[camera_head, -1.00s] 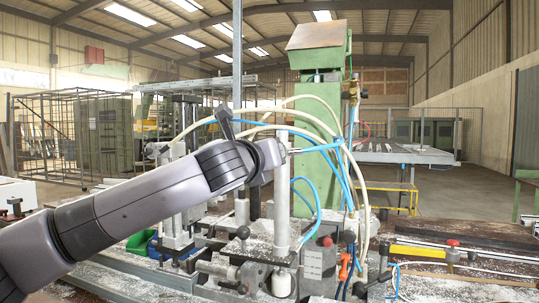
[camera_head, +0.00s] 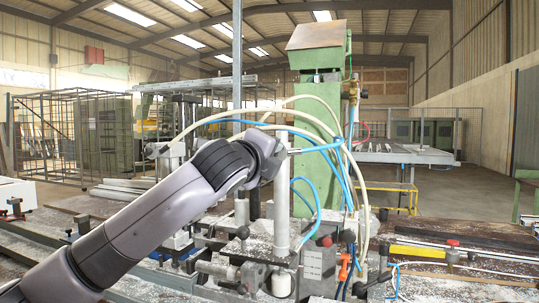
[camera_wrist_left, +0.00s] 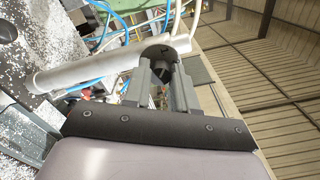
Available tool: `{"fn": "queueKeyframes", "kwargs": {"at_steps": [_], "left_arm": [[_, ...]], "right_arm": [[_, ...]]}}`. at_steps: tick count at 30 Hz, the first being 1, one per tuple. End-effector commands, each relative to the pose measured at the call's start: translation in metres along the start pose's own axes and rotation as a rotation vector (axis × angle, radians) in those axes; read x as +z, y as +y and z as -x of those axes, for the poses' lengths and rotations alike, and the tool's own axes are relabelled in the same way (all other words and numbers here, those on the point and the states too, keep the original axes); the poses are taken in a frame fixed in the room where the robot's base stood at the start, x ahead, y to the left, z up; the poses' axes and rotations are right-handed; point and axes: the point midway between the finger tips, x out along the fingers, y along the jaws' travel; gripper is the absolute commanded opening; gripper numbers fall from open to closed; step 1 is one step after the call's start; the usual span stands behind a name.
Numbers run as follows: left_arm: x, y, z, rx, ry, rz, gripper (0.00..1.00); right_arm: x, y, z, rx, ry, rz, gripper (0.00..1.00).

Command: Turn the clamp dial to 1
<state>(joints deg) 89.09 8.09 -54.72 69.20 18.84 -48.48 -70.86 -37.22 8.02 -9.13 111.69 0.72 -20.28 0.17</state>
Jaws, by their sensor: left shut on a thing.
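The clamp dial (camera_wrist_left: 157,51) is a small dark round knob at the end of a pale grey cylinder (camera_wrist_left: 95,68) in the left wrist view. My left gripper (camera_wrist_left: 164,72) has its two grey fingers on either side of the dial, shut on it. Any marks on the dial are too small to read. In the head view my left arm comes in from the lower left, and its wrist ends at the top of the upright grey cylinder (camera_head: 281,215). The dial and fingertips are hidden there behind my wrist. My right gripper is not in view.
Blue and cream hoses (camera_head: 352,190) arc close around the cylinder. A green column (camera_head: 318,140) stands behind it. Black-knobbed levers and clamps (camera_head: 243,233) crowd the dusty bench below. A yellow-marked rail (camera_head: 418,251) lies to the right.

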Motion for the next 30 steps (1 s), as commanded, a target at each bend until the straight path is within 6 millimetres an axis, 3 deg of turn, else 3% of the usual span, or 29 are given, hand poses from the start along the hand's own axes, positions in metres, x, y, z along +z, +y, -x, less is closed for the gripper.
{"fn": "queueKeyframes", "kwargs": {"at_steps": [10,25,26,27,30], "left_arm": [[0.0010,0.0005,-0.0001,0.001,-0.002,0.120,0.00],[0.0007,0.0004,-0.0001,0.001,-0.001,0.136,0.00],[0.0007,0.0004,-0.0001,0.001,-0.001,0.136,0.36],[0.0007,0.0004,-0.0001,0.001,-0.001,0.135,0.49],[0.0006,0.0004,-0.0001,0.001,-0.001,0.135,0.52]], "right_arm": [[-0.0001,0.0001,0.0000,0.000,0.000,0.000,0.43],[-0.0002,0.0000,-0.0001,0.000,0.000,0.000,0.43],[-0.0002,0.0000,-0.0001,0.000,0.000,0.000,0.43],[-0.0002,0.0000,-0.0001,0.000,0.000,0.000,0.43],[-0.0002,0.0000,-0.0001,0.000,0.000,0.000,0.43]]}}
